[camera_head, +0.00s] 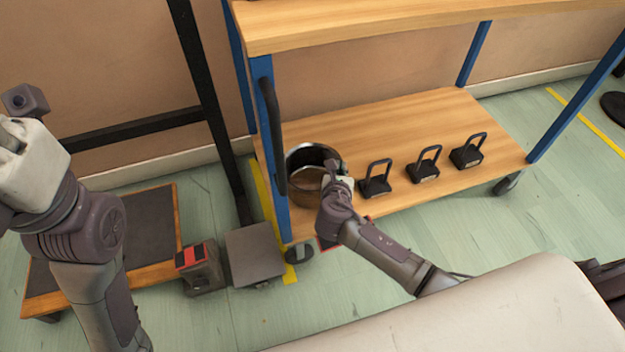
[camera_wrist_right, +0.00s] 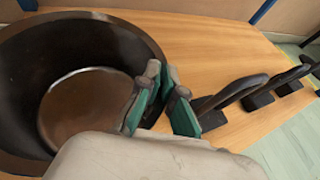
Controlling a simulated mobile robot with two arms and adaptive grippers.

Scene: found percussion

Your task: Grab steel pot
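The steel pot (camera_head: 303,185), dark and round with an open top, stands on the lower wooden shelf at its left end, next to the blue post. In the right wrist view the pot (camera_wrist_right: 85,108) fills the left side, with its inner floor showing. My right gripper (camera_head: 336,170) is at the pot's right rim. In the wrist view its green-padded fingers (camera_wrist_right: 163,75) straddle the rim, one inside and one outside, with tips close together on the wall. My left arm is raised at the left edge of the head view; its fingers cannot be made out.
Several black handled weights (camera_head: 423,165) stand in a row right of the pot, the nearest close to my right gripper. The upper shelf (camera_head: 400,22) overhangs behind. A blue post with a black handle (camera_head: 273,135) is close on the pot's left. A low platform (camera_head: 150,225) is on the floor.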

